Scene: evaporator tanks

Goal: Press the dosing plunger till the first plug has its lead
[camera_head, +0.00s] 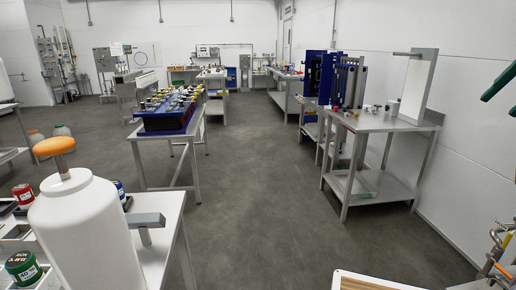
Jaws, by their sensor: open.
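A dosing pump stands in the left foreground: a large white bottle (85,235) with an orange plunger knob (54,146) on a thin metal stem. The knob stands clear above the bottle's shoulder, so the plunger is up. A grey spout bar (146,220) sticks out to the right of the bottle, low over the bench. I cannot pick out a plug or its lead; the bottle hides part of the bench. My gripper is not in view.
The pump's white bench (172,225) also carries a red can (24,194) and a green can (22,267). A table with a blue tray (166,124) stands behind. A steel table (385,123) is at right. The grey floor (265,190) between is clear.

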